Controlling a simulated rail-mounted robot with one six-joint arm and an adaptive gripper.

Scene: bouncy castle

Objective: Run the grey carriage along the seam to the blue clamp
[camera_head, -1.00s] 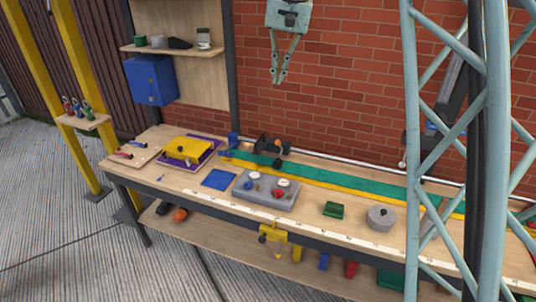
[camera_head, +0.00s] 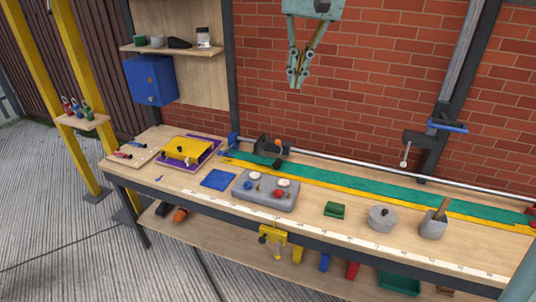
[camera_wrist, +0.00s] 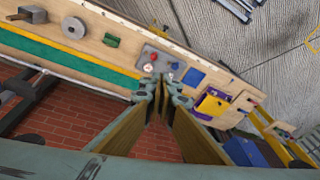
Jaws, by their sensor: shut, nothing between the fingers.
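My gripper (camera_head: 297,85) hangs high above the bench in front of the brick wall, apart from the carriage. It is shut and empty, fingers pointing down. In the wrist view my gripper (camera_wrist: 161,82) covers part of the bench, and I cannot make out the carriage there.
A grey button box (camera_head: 265,190), a green block (camera_head: 335,210), a grey round weight (camera_head: 382,218) and a grey block with a handle (camera_head: 433,225) stand in front of the strip. A dark bracket with a blue bar (camera_head: 447,126) stands at the right. The air around my gripper is clear.

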